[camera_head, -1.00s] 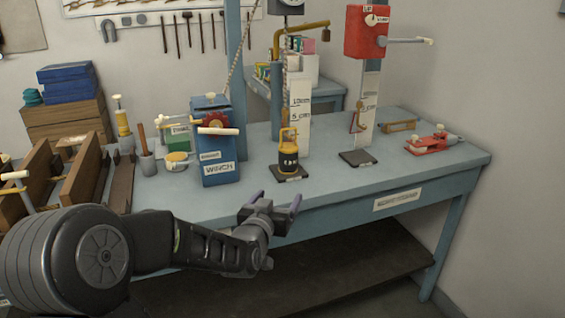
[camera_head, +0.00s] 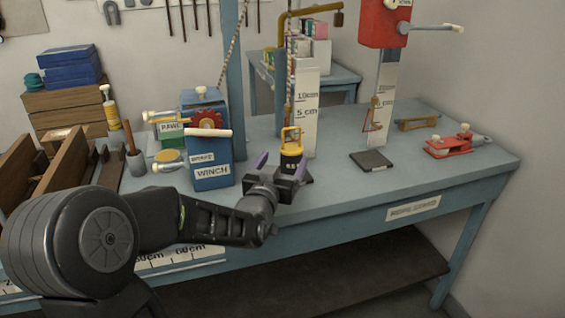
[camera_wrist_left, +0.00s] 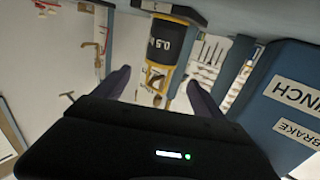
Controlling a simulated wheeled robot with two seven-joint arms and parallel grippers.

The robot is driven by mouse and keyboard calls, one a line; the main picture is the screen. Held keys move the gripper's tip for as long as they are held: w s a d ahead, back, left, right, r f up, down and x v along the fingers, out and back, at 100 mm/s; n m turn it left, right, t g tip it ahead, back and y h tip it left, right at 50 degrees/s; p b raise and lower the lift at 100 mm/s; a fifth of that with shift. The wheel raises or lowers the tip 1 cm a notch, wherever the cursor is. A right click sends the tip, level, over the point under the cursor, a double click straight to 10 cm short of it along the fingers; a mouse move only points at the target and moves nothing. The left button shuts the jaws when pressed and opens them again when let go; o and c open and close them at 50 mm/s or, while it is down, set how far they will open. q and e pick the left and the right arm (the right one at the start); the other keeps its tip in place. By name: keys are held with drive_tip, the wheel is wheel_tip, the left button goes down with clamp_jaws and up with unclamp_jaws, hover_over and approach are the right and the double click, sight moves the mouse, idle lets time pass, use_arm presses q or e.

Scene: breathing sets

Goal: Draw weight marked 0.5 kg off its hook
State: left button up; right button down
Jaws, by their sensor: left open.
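The weight (camera_head: 291,149) is a black and yellow cylinder with a yellow handle on top. It stands upright in front of a white scale board, below a hanging line; the hook itself is too small to make out. In the left wrist view the weight (camera_wrist_left: 174,42) appears upside down, with 0.5 readable on its black band. My left gripper (camera_head: 281,166) is open just in front of the weight. In the wrist view its fingertips (camera_wrist_left: 158,85) lie either side of the weight's yellow handle, with nothing gripped. My right gripper is not in view.
The blue winch box (camera_head: 212,178) stands close to the left of my left gripper. A scale board (camera_head: 306,100) rises behind the weight. A red clamp (camera_head: 451,148) and a dark plate (camera_head: 371,162) are to the right. The bench (camera_head: 400,178) is clear at front right.

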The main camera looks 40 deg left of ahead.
sight(290, 150)
use_arm(q)
drive_tip(key=p+x, duration=0.1)
drive_tip(key=x, duration=0.6)
drive_tip(key=shift+w, duration=0.25)
clamp_jaws()
idle(0.7)
drive_tip(key=shift+r, duration=0.15)
drive_tip(key=shift+r, duration=0.2)
idle(0.5)
drive_tip(key=shift+s+d+b, duration=0.3)
drive_tip(key=shift+s+d, duration=0.05)
drive_tip(key=shift+d, duration=0.2)
drive_tip(key=s+d, duration=0.3)
drive_tip(key=d, duration=0.2)
drive_tip(key=shift+s+b, duration=0.3)
